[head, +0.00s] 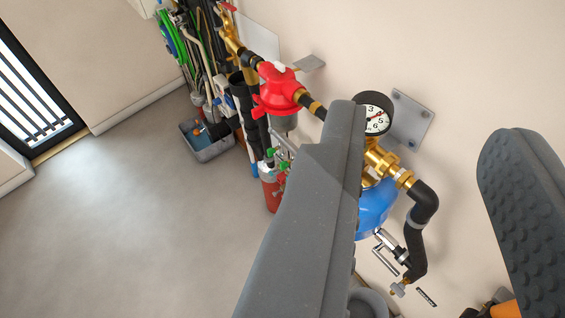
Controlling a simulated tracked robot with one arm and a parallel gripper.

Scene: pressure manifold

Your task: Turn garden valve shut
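My gripper (432,125) is open, with one grey finger in the middle of the head view and the other at the right edge. Only wall and pipework show between the fingers, and they hold nothing. A valve with a steel lever (385,262) sits low on the pipework, between the fingers in the picture. A small dark label (426,297) is beside it, too small to read. Other valves with small green handles (282,153) are left of the near finger. I cannot tell which valve is the garden valve. The near finger hides part of the pipework.
A pressure gauge (377,118), brass fittings (380,160), a blue vessel (375,207) and a black bent pipe (421,215) are along the wall. A red regulator (277,88) and a grey tub (207,149) are farther left. The floor (130,220) at left is clear.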

